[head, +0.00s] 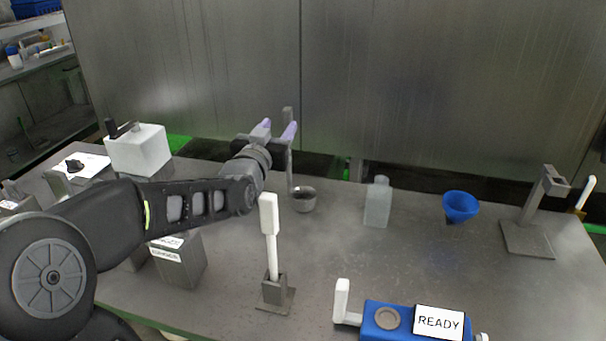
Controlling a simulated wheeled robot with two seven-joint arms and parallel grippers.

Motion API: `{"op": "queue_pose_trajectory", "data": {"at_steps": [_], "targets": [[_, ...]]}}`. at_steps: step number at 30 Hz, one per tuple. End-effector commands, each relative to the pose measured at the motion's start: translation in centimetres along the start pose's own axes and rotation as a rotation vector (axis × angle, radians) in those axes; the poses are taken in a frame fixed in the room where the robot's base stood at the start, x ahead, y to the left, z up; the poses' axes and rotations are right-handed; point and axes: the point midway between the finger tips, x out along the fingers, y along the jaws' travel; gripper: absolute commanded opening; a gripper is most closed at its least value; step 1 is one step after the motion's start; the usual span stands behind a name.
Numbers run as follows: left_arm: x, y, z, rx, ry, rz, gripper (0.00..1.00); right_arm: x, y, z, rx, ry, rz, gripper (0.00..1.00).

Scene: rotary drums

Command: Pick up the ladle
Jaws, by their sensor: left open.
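The ladle (290,170) is grey metal, with an upright handle and a round cup (303,203) at its lower end, near the middle of the table's far side. My left gripper (277,129) is open, with purple fingertips pointing away from me, up at the upper part of the handle. The handle's top shows just behind the fingers. I cannot tell whether the handle lies between the fingers or beside them. My right gripper is not in view.
A white-handled tool (268,215) stands in a small metal holder in front of the ladle. A translucent bottle (377,205), a blue funnel (460,206) and a metal stand (528,240) are to the right. A blue device (400,322) marked READY is at the front. White and grey boxes are left.

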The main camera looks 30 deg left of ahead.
Motion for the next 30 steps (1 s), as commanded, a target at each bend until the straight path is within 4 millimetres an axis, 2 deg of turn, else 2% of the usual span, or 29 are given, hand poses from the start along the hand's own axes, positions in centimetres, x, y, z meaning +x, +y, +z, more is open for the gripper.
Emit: {"op": "queue_pose_trajectory", "data": {"at_steps": [5,13,23,26,30], "targets": [[0.2,0.0,0.0,0.000,0.000,0.000,0.45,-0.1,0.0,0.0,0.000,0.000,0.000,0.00],[2.5,0.0,-0.1,0.000,0.000,0.000,0.45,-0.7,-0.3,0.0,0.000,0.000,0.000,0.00],[2.8,0.0,-0.1,0.000,0.000,0.000,0.45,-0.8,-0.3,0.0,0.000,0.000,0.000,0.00],[3.6,0.0,-0.1,0.001,-0.002,0.000,0.45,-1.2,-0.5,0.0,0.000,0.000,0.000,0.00],[5.5,0.0,-0.2,0.001,-0.003,0.000,0.45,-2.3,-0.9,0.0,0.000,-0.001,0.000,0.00]]}}
